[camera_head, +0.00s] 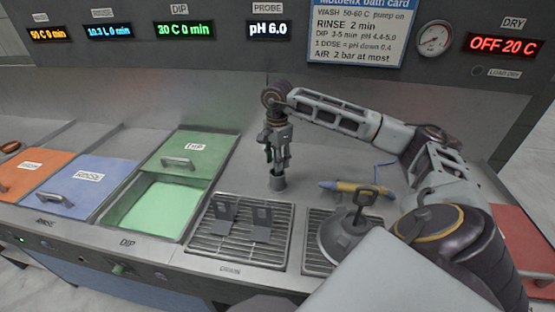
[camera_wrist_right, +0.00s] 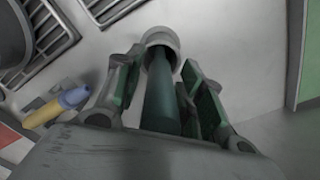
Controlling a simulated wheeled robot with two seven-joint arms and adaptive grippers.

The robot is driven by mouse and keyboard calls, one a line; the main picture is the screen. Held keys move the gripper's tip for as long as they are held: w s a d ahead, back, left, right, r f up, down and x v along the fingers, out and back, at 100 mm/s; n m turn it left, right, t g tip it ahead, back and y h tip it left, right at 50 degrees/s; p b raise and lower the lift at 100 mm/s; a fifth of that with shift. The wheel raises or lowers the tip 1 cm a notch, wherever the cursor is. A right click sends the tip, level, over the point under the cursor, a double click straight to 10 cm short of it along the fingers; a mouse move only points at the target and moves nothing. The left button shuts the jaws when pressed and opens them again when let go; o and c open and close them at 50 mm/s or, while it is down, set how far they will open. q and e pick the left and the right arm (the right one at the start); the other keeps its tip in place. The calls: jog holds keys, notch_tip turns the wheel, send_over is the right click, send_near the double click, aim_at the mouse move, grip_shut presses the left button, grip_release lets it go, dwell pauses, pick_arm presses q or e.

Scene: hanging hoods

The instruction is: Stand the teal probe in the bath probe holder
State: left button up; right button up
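The bath probe holder is a short grey cup (camera_head: 278,184) on the steel deck behind the drain rack. It shows as a round grey ring in the right wrist view (camera_wrist_right: 160,38). The teal probe (camera_wrist_right: 162,98) stands between my right fingers, with its far end inside that ring. It looks upright in the head view, mostly hidden by the fingers. My right gripper (camera_head: 278,158) points down just above the holder. In the wrist view its fingers (camera_wrist_right: 160,80) flank the probe with narrow gaps visible, so it looks slightly open around it. My left gripper is out of view.
A yellow-and-blue tool (camera_head: 350,187) lies right of the holder. Left are the open green DIP bath (camera_head: 160,207) and its lid (camera_head: 190,153). In front, a drain rack (camera_head: 235,245) holds grey brackets; a grey hood with a handle (camera_head: 345,235) stands beside it.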

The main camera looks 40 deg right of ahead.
jog(key=shift+r, duration=0.75)
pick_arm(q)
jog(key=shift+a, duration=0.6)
pick_arm(e)
jog(key=shift+r, duration=3.25)
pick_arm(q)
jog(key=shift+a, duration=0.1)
pick_arm(e)
jog(key=shift+r+p, duration=0.6)
jog(key=shift+p, duration=0.05)
notch_tip(320, 180, up, 7)
jog(key=p, duration=0.6)
jog(key=shift+f, duration=0.2)
pick_arm(q)
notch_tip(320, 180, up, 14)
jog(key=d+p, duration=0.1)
jog(key=p, duration=0.6)
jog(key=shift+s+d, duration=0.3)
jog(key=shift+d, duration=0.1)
pick_arm(e)
notch_tip(320, 180, up, 6)
jog(key=shift+r, duration=0.2)
